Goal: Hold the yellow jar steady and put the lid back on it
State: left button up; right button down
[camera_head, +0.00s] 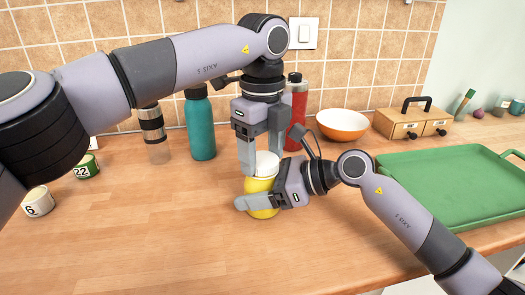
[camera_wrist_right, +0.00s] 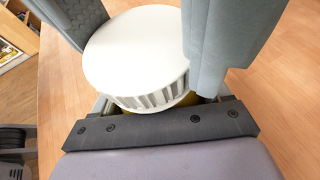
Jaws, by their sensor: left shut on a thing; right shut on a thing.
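The yellow jar (camera_head: 259,186) stands upright on the wooden counter. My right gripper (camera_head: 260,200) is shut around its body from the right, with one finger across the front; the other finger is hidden. The white ribbed lid (camera_head: 267,163) is right at the jar's top, between the downward fingers of my left gripper (camera_head: 262,160), which is shut on it. In the right wrist view the lid (camera_wrist_right: 140,50) covers the jar's mouth, and only a sliver of yellow (camera_wrist_right: 187,102) shows below. I cannot tell whether the lid is seated or just above the rim.
A teal bottle (camera_head: 201,128), a clear shaker (camera_head: 154,135) and a red bottle (camera_head: 297,105) stand behind. An orange bowl (camera_head: 343,126) and wooden drawer box (camera_head: 411,122) are at back right. A green tray (camera_head: 455,180) lies right. Small numbered jars (camera_head: 38,203) stand left. The front counter is clear.

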pick_arm(q)
jog(key=o, duration=1.2)
jog(key=shift+r, duration=0.1)
jog(key=shift+r, duration=2.2)
jog(key=shift+r, duration=0.1)
jog(key=shift+c, duration=0.2)
jog(key=shift+r+n, duration=1)
jog(key=shift+r, duration=0.65)
jog(key=shift+f, duration=0.1)
